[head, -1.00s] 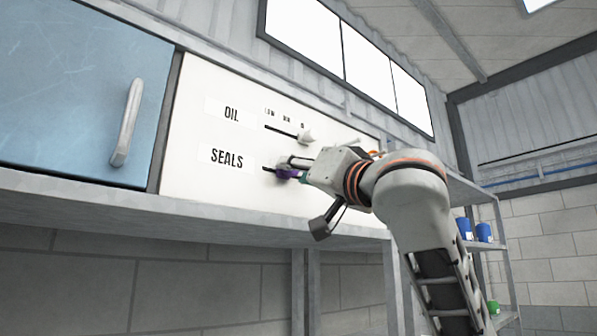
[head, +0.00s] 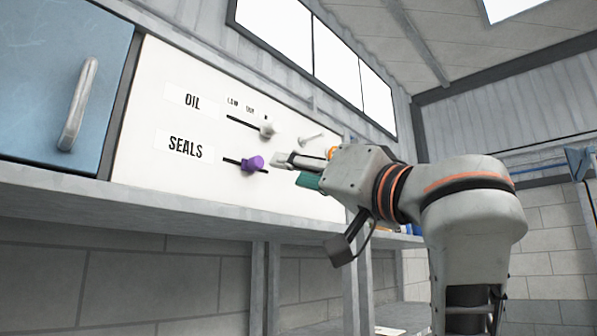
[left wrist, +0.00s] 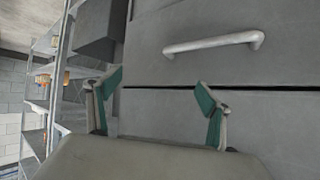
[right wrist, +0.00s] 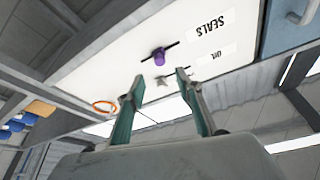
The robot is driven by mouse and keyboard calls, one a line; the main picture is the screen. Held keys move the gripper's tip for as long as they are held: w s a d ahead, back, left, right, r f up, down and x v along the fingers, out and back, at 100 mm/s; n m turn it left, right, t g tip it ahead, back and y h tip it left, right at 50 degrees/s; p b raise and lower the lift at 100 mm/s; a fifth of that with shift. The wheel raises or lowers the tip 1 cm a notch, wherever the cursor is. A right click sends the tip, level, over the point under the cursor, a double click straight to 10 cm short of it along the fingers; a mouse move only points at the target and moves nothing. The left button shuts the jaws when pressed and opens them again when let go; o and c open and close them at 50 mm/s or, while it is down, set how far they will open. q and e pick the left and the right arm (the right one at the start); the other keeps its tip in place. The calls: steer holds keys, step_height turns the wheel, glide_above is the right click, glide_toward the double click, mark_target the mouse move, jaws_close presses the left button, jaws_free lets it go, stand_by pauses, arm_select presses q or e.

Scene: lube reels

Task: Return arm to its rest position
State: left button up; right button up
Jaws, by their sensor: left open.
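My right gripper (head: 296,170) is in front of the white panel (head: 214,201), to the right of the purple SEALS knob (head: 252,163) and apart from it. In the right wrist view its two green-padded fingers (right wrist: 155,92) are spread with nothing between them, and the purple knob (right wrist: 159,57) is beyond them. My left gripper (left wrist: 158,98) is open and empty in the left wrist view, before a grey drawer front.
A blue cabinet door with a metal handle (head: 78,104) is left of the panel. A metal shelf edge (head: 150,205) runs below it. In the left wrist view, a drawer handle (left wrist: 212,44) is above the fingers and shelving (left wrist: 45,100) stands at left.

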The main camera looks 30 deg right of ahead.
stand_by(0.6)
